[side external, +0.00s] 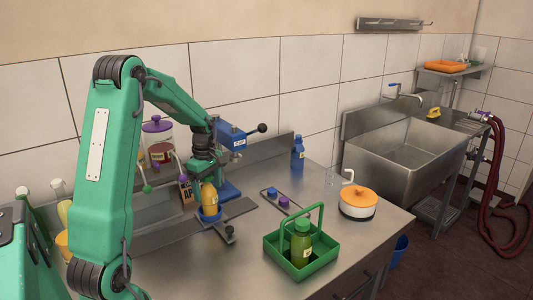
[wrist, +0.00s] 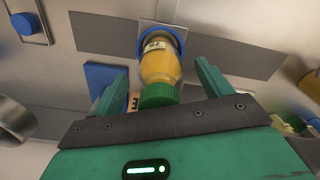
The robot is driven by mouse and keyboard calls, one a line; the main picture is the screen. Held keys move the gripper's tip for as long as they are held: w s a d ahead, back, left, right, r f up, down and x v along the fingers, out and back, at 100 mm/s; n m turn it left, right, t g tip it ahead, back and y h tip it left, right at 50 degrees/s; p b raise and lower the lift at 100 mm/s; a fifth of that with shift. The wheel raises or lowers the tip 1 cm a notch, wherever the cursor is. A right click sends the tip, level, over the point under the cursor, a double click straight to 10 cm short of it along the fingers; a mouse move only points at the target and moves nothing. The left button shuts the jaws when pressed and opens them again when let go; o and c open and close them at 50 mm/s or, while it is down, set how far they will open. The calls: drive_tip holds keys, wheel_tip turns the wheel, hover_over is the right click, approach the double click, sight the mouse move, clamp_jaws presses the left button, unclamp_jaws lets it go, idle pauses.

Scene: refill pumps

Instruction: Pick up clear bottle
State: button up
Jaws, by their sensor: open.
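A see-through bottle with amber-yellow contents (side external: 209,196) stands upright in a blue ring holder (side external: 207,217) on the bench, below my gripper (side external: 203,166). In the wrist view the bottle (wrist: 160,68) shows a pale label and a green cap (wrist: 158,95). My gripper (wrist: 162,70) is open, with one green finger on each side of the bottle and visible gaps between. The blue ring (wrist: 178,38) shows around the bottle's base. The cap is hidden by my gripper in the side view.
A blue press (side external: 229,155) stands close behind the bottle. A green carrier (side external: 292,265) with a green bottle (side external: 301,243), an orange-lidded pot (side external: 358,203) and a blue bottle (side external: 298,152) stand to the right. A purple-lidded jar (side external: 157,127) is behind. Bench between holder and carrier is mostly clear.

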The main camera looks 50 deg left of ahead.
drive_tip(key=shift+c, duration=0.5)
clamp_jaws()
drive_tip(key=shift+r, duration=0.2)
drive_tip(key=shift+r, duration=1.25)
drive_tip(key=w+d+r, duration=0.1)
drive_tip(key=d+r, duration=0.7)
drive_tip(key=d, duration=0.3)
drive_tip(key=shift+w+d, duration=0.3)
drive_tip(key=shift+w, duration=0.1)
drive_tip(key=shift+r, duration=0.25)
drive_tip(key=shift+r, duration=2.85)
